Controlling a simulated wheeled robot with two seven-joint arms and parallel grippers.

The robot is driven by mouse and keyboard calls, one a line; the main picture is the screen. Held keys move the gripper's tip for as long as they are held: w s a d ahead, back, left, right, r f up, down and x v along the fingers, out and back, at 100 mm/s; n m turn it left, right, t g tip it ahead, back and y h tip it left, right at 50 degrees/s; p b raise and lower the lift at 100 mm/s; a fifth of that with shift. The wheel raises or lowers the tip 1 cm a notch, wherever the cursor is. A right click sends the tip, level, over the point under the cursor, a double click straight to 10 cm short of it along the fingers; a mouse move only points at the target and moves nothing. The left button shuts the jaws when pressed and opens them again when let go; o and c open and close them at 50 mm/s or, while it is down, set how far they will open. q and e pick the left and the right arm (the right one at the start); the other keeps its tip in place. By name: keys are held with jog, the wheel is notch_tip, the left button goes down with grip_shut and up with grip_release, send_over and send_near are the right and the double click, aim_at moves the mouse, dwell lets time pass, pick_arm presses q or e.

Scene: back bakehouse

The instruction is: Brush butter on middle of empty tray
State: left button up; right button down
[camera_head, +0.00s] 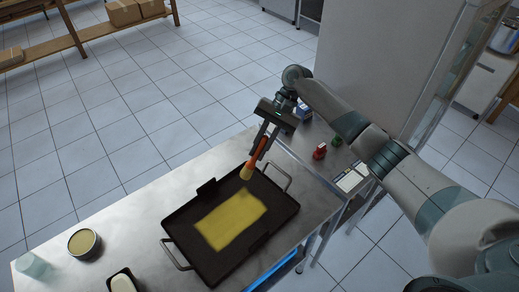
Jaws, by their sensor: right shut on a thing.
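The dark tray (183,228) with two wire handles lies on the steel table. A yellow butter layer (232,220) covers a roughly rectangular patch in its middle, with dark bare tray around it. My right gripper (263,140) is shut on the red-orange handle of a brush (256,157). The brush tilts down to the left, with its pale bristles over the tray's far edge. I cannot tell whether the bristles touch the tray. My left gripper is out of view.
A round tin with yellow contents (83,242), a pale cup (30,265) and a dark container with white contents (122,283) stand left of the tray. A red jar (319,151) and a green item (337,141) stand right.

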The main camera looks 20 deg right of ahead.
jog(key=shift+f, duration=0.35)
jog(key=shift+s+r+b, duration=0.3)
jog(key=shift+s+b, duration=0.1)
jog(key=shift+b, duration=0.25)
jog(key=s+d+r+n+g+h+b, duration=0.1)
jog(key=s+n+b, duration=0.2)
jog(key=s, duration=0.5)
jog(key=s+d+r+n+g+h+b, duration=0.1)
jog(key=s+d+r+n+b, duration=0.1)
jog(key=s, duration=0.7)
jog(key=shift+s+r+n+g+b, duration=0.15)
jog(key=shift+r+n+g+b, duration=0.2)
jog(key=shift+n+b, duration=0.35)
jog(key=shift+a+f, duration=0.1)
jog(key=shift+a, duration=0.05)
